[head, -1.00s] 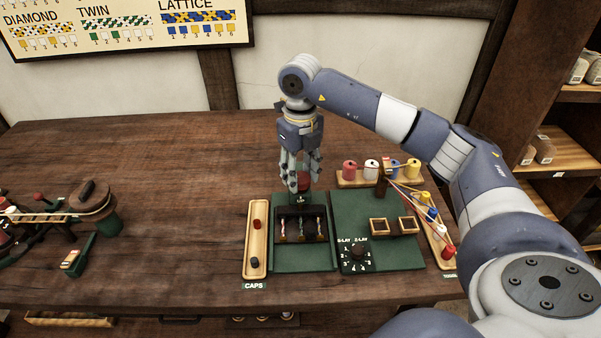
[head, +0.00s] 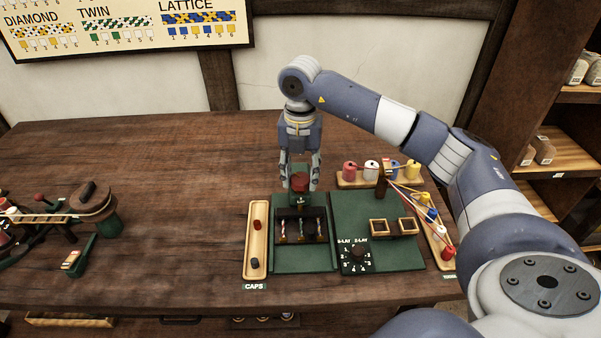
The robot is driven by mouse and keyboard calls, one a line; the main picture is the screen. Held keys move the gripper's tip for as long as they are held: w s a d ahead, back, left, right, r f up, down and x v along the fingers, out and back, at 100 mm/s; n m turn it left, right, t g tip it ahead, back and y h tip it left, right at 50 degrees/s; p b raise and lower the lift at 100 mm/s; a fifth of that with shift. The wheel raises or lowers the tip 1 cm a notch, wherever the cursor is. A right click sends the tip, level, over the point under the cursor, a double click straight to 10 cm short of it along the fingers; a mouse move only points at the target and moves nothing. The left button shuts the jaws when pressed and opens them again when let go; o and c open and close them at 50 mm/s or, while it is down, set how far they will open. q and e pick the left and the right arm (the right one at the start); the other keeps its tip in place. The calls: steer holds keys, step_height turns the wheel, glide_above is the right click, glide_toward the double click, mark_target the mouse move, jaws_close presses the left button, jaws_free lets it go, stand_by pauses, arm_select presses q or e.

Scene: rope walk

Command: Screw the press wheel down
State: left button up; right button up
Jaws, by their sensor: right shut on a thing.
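The red press wheel (head: 300,183) sits on top of the small dark green press (head: 288,205) at the back of the left green board. My right gripper (head: 300,186) points straight down over it. Its fingers stand on the left and right of the wheel, shut on it. Below the wheel, the press has a dark frame with several coloured cord ends in its slots. My left gripper is not in view.
A wooden caps tray (head: 246,240) with a red and a dark cap lies left of the press. A green board (head: 405,255) with a dial (head: 357,256) is on the right. A spool rack (head: 347,184) stands behind it. The table's middle left is clear.

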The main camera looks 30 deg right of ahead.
mark_target(301, 178)
steer(key=shift+m, duration=0.5)
steer(key=o, duration=1.1)
steer(key=shift+r, duration=0.1)
step_height(301, 178, up, 12)
steer(key=shift+f, duration=0.1)
stand_by(0.4)
